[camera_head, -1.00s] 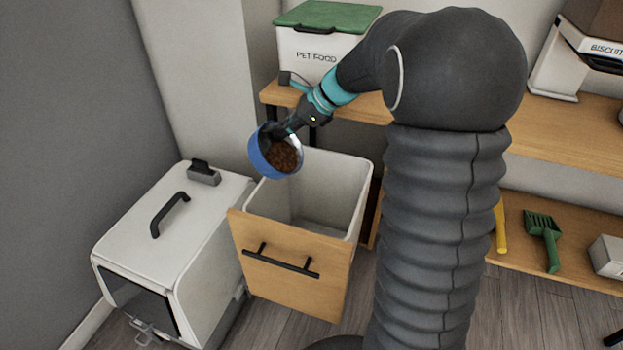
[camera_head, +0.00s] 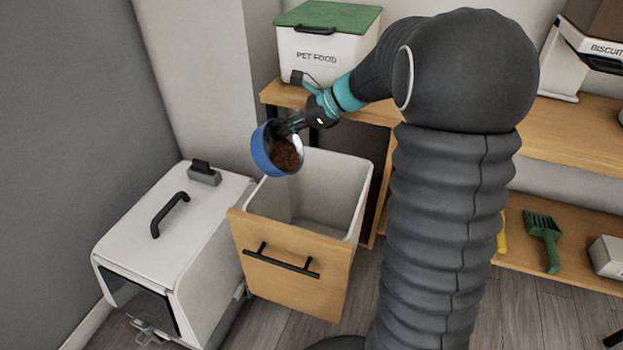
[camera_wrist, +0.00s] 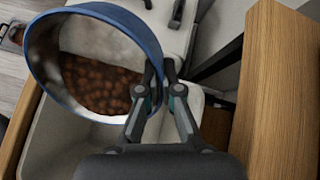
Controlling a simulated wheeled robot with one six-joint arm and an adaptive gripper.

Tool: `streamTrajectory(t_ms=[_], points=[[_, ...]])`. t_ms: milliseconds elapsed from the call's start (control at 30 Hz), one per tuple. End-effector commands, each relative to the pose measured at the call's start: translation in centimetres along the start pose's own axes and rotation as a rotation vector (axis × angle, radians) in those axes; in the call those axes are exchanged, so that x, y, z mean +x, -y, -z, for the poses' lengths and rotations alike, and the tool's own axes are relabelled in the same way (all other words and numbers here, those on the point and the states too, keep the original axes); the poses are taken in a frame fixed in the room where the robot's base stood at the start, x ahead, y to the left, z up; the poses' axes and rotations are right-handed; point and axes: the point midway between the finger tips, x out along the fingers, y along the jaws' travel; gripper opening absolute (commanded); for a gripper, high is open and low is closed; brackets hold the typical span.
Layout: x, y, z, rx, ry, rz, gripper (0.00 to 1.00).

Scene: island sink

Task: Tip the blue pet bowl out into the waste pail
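The blue pet bowl (camera_head: 263,155) is tilted, with its open side toward the lower right in the head view, and brown kibble (camera_head: 286,154) lies in it. My gripper (camera_head: 287,130) is shut on the bowl's rim. The wrist view shows the bowl (camera_wrist: 36,68) at left, its rim between my fingertips (camera_wrist: 162,85), with kibble (camera_wrist: 100,82) inside. The waste pail (camera_head: 352,194) is a white open bin behind a wooden drawer front. The bowl is above the pail's back left part. The visible pail floor looks empty.
A white pet carrier (camera_head: 150,235) stands left of the pail. A pet food box (camera_head: 318,45) with a green lid stands on the wooden shelf (camera_head: 555,140) behind. A green scoop (camera_head: 543,235) lies on the lower shelf.

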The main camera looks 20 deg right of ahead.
Motion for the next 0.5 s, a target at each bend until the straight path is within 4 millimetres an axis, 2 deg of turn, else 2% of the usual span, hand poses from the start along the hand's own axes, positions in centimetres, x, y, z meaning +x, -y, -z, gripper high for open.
streamTrajectory(t_ms=[500], points=[[-0.41,0.01,-0.18,-0.008,0.068,0.020,0.00]])
